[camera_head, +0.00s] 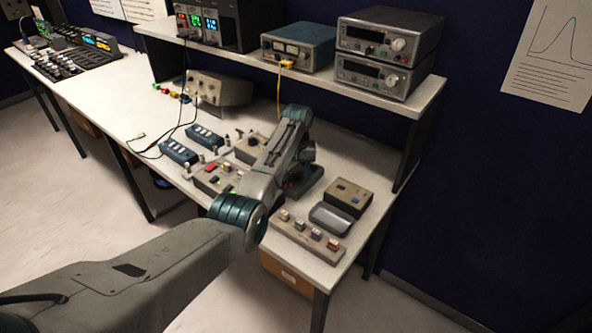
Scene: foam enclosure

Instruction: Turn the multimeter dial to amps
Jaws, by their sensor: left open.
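My left arm comes in from the lower left, bends over the bench and ends in my left gripper (299,186), low over the bench top. The gripper is small and partly hidden by my own arm link, and its fingers are hard to make out. I cannot clearly pick out a multimeter or its dial. A dark box with a small yellowish display (348,194) lies just right of the gripper, apart from it. A grey box with a round knob (250,148) is behind my forearm and partly hidden. My right gripper is not in view.
The white bench (262,243) carries a grey strip of several switches (307,238), a grey tray (330,219) and two blue boxes (179,151). A raised shelf (411,100) with stacked instruments (389,45) runs along the back. Bare bench shows at the left.

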